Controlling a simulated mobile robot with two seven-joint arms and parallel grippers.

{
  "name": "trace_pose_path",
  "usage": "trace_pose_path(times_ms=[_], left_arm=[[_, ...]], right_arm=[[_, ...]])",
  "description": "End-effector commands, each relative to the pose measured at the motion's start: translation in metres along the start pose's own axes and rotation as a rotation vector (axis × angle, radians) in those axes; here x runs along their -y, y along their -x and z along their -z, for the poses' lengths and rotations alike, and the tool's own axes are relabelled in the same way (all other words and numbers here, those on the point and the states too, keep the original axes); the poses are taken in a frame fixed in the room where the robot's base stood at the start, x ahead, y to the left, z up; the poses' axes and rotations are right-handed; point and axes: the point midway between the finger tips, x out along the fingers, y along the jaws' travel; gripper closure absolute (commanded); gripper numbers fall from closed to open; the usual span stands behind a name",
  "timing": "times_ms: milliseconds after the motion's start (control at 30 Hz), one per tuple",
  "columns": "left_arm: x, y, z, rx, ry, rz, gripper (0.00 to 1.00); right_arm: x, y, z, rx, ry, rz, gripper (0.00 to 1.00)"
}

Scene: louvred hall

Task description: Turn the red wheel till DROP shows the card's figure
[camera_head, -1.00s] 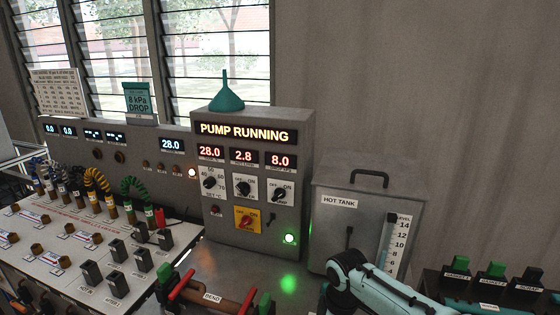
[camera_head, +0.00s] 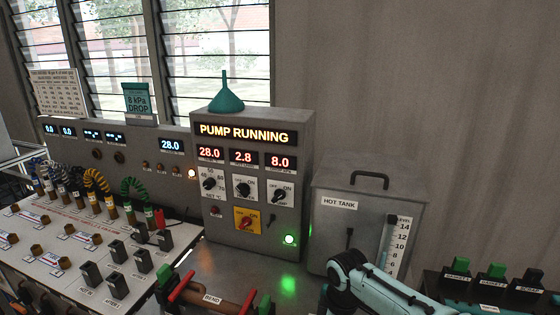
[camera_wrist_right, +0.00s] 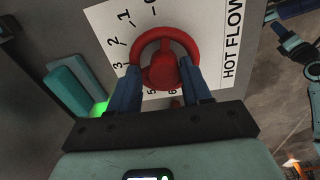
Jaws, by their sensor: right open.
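The red wheel (camera_wrist_right: 164,62) shows in the right wrist view on a white plate (camera_wrist_right: 112,30) marked HOT FLOW with a ring of numbers. My right gripper (camera_wrist_right: 163,80) is open, with one blue finger on each side of the wheel's lower part; I cannot tell if they touch it. In the head view the wheel and this gripper are hidden. The card (camera_head: 138,101) reads 8 kPa DROP. The DROP display (camera_head: 280,162), right of the displays showing 28.0 and 2.8, reads 8.0. My left gripper is not in view.
The grey panel (camera_head: 297,128) shows PUMP RUNNING and carries a green funnel (camera_head: 226,95). A hot tank (camera_head: 335,232) with a level gauge stands to its right. A sloped board (camera_head: 75,262) with hoses and switches lies left.

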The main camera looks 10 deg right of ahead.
Motion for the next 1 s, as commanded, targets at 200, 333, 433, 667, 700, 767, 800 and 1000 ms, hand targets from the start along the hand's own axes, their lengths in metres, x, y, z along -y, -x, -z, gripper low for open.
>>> trace_pose_path(times_ms=[200, 333, 433, 667, 700, 767, 800, 1000], left_arm=[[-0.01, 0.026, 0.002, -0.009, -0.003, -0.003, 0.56], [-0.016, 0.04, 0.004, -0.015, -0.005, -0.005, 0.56], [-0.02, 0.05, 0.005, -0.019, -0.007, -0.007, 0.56], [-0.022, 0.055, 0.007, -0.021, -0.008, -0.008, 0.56], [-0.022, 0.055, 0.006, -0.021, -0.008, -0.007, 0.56], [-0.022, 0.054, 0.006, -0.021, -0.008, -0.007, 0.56], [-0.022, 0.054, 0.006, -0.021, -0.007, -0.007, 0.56], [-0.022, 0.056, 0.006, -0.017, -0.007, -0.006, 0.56]], right_arm=[[0.007, 0.017, -0.003, 0.026, 0.007, 0.039, 0.34], [0.007, 0.035, -0.002, 0.022, 0.008, 0.034, 0.34], [0.007, 0.047, -0.001, 0.021, 0.009, 0.031, 0.34], [0.007, 0.055, -0.001, 0.02, 0.01, 0.029, 0.34], [0.007, 0.055, -0.001, 0.02, 0.01, 0.029, 0.34], [0.007, 0.054, -0.001, 0.019, 0.01, 0.029, 0.34], [0.007, 0.054, -0.001, 0.019, 0.01, 0.028, 0.34], [0.006, 0.067, 0.0, 0.017, 0.011, 0.024, 0.34]])
